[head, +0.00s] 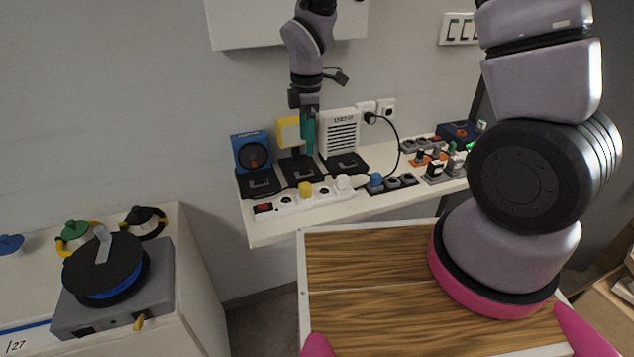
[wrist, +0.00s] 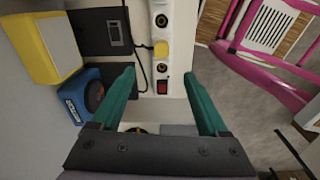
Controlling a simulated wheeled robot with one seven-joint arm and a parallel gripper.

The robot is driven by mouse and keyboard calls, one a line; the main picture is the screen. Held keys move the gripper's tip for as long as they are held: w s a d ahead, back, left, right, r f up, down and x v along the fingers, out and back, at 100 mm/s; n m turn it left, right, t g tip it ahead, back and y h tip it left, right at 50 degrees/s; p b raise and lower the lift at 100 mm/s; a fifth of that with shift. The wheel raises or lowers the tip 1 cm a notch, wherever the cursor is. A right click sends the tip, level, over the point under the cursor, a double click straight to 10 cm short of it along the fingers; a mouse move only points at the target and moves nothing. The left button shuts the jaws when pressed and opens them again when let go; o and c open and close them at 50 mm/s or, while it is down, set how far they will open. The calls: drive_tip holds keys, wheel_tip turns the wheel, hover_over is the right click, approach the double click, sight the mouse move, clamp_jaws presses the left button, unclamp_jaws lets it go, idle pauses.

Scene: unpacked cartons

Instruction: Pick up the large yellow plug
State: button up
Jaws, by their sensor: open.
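A yellow plug (head: 305,190) sits in the white power strip (head: 325,195) on the white shelf. In the wrist view the same yellow plug (wrist: 161,49) lies just beyond the gap between my fingertips, on the strip. My gripper (head: 308,152) has teal fingers and hangs above the back of the shelf, behind the strip. In the wrist view my gripper (wrist: 160,78) is open, with nothing between its fingers. A larger yellow box-like item (head: 289,131) stands at the back; it fills the upper left of the wrist view (wrist: 42,48).
A blue device (head: 251,150), a white ribbed box (head: 340,133) and black stands (head: 302,170) stand close around my gripper. Another white plug (head: 343,182) and a blue plug (head: 375,180) are to the right. The wood-topped surface (head: 365,265) in front is bare.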

drive_tip(key=n, duration=0.2)
hover_over(305, 185)
wheel_tip(305, 185, down, 8)
drive_tip(key=shift+f, duration=3.05)
clamp_jaws()
